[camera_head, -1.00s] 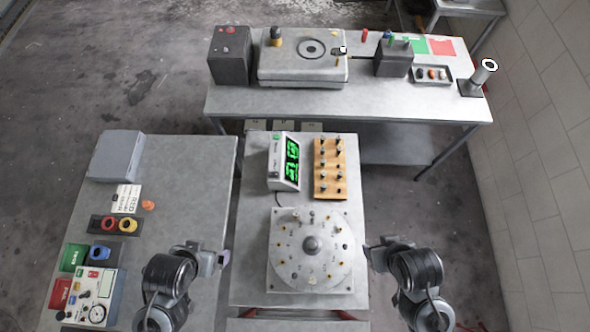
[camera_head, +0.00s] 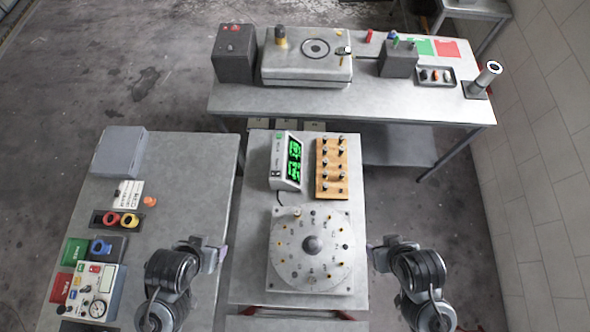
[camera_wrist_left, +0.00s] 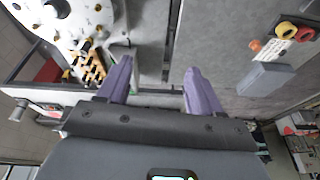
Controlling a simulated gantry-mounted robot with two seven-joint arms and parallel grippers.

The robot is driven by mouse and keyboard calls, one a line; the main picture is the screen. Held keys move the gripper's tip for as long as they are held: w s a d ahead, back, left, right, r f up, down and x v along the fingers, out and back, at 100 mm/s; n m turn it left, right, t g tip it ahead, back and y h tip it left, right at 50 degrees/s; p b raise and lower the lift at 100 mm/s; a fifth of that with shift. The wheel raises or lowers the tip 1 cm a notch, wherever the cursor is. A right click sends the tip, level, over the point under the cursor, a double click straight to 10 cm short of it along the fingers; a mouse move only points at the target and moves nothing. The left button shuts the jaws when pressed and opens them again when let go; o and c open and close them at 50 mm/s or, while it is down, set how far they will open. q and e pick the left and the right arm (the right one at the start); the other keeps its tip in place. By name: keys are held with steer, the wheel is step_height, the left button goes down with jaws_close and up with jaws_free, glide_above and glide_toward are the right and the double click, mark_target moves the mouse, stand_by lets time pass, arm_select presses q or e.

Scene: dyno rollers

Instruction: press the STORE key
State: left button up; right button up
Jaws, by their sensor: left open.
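No key marked STORE can be read in these views. A digital readout box (camera_head: 286,161) with green lit digits stands on the middle table; small marks on its face are too small to read. A control panel (camera_head: 88,290) with small coloured buttons and a round gauge lies at the lower left. My left gripper (camera_head: 222,256) is open and empty, over the gap between the left and middle tables; its two purple fingers stand apart in the left wrist view (camera_wrist_left: 156,82). My right gripper (camera_head: 371,254) is right of the round plate, its jaws too small to judge.
A round plate with a central knob (camera_head: 312,262) and a wooden rack of pegs (camera_head: 331,168) are on the middle table. A grey box (camera_head: 119,153) and red and yellow rings (camera_head: 120,219) are on the left table. The left table's right half is bare.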

arm_select(q)
steer(key=shift+a, duration=0.15)
jaws_close()
stand_by(0.6)
stand_by(0.5)
